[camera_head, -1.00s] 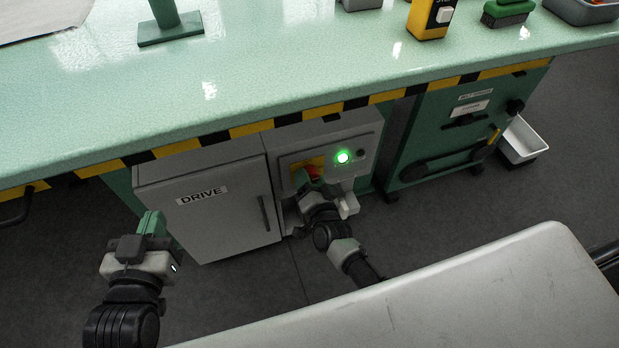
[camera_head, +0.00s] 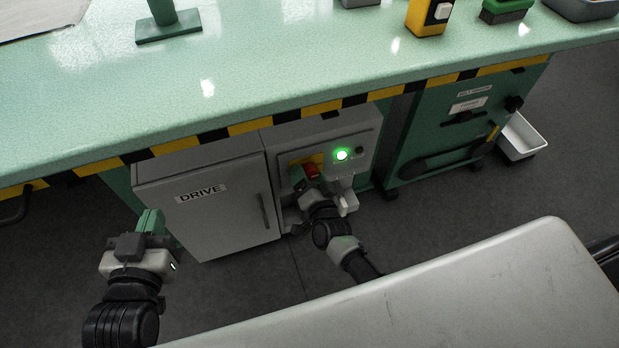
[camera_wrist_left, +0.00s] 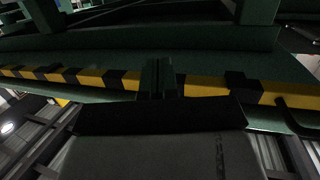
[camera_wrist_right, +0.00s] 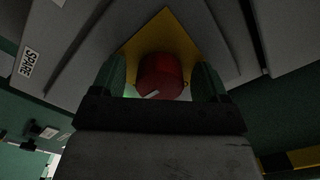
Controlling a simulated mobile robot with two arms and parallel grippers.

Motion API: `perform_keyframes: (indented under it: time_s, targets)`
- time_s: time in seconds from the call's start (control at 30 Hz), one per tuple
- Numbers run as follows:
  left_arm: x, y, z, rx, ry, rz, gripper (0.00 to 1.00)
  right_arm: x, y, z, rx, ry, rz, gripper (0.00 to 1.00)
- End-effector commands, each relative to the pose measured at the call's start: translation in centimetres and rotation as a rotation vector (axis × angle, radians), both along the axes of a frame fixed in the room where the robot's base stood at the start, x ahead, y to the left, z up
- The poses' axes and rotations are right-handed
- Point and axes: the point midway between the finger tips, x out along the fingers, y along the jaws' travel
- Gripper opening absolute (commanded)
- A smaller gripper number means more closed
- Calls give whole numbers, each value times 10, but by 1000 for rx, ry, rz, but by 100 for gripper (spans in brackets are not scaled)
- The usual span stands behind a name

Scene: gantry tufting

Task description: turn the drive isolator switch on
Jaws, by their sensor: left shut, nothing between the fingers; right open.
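The isolator switch is a red knob on a yellow plate (camera_wrist_right: 176,28). In the right wrist view the red knob (camera_wrist_right: 160,76) lies between the two green fingers of my right gripper (camera_wrist_right: 163,80), which is open around it. In the head view the red knob (camera_head: 312,170) shows in part beside that gripper (camera_head: 305,180), on the grey panel. A green lamp (camera_head: 342,155) glows to the right of the knob. My left gripper (camera_head: 150,222) is shut and empty, in front of and left of the cabinet marked DRIVE (camera_head: 215,215).
The green bench top (camera_head: 300,70) with its yellow and black striped edge overhangs the cabinet and panel. A green machine front (camera_head: 455,125) and a white bin (camera_head: 523,138) stand to the right. A pale grey surface (camera_head: 430,290) fills the lower right.

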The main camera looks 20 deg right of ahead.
Motion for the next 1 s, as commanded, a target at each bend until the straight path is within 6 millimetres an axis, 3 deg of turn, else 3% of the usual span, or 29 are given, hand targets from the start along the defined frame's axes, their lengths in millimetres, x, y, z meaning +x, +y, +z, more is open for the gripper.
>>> perform_keyframes:
  time_s: [0.17, 0.63, 0.8, 1.0]
  targets:
    - [-4, 2, -9, 20, 76, 2, 0, -12, 0, 0, -1, 3, 0, 75]
    - [-45, 23, -57, 126, 535, 35, 0, -95, -3, 1, 0, 3, 1, 75]
    - [-53, 26, -64, 140, 599, 40, 0, -107, -4, 0, -1, 0, 0, 75]
    - [-54, 26, -65, 143, 609, 41, 0, -108, -4, 0, 0, 0, 0, 75]
